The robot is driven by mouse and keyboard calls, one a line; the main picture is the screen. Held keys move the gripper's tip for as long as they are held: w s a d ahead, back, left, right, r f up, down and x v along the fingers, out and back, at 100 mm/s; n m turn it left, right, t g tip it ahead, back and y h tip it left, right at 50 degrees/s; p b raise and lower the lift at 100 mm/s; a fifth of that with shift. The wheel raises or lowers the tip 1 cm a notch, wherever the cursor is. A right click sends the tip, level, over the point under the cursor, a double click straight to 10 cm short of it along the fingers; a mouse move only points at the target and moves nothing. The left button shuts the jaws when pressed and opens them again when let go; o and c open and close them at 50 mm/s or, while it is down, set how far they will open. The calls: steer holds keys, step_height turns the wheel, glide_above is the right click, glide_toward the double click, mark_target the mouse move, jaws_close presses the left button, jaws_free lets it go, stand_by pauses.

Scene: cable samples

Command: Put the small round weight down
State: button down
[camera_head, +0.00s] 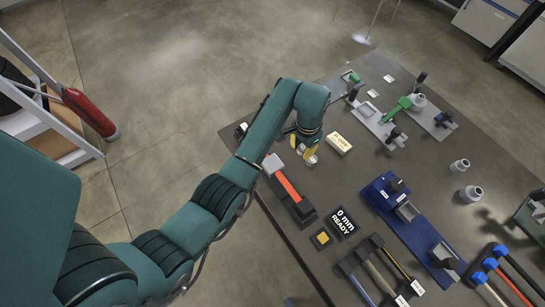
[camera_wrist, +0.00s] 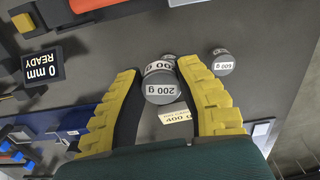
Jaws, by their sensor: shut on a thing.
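My gripper (camera_wrist: 160,72) has yellow ribbed fingers closed on a small round grey weight (camera_wrist: 158,88) labelled 200 g. The weight sits between the fingertips in the wrist view. In the head view my gripper (camera_head: 305,146) is over the far left part of the dark table, just left of a pale card (camera_head: 340,143). The weight is mostly hidden there. I cannot tell whether its underside touches the table.
Another round grey weight (camera_wrist: 222,62) stands close to the fingers in the wrist view. A black sign (camera_head: 343,222) reads 0 mm READY. A blue fixture (camera_head: 412,222), clamp fixtures and grey weights (camera_head: 470,193) occupy the table's right side. Bare tabletop shows mid-table.

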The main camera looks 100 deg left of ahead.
step_height(320, 180, up, 2)
steer(key=r+n+p, duration=0.1)
steer(key=p, duration=0.2)
glide_above(272, 164)
steer(key=w, duration=0.2)
steer(key=s+f+n, duration=0.1)
steer(key=s, duration=0.1)
step_height(272, 164, down, 10)
steer(key=shift+a+f+b, duration=0.1)
steer(key=shift+b, duration=0.3)
steer(key=shift+f, duration=0.15)
steer(key=c, duration=0.8)
jaws_free()
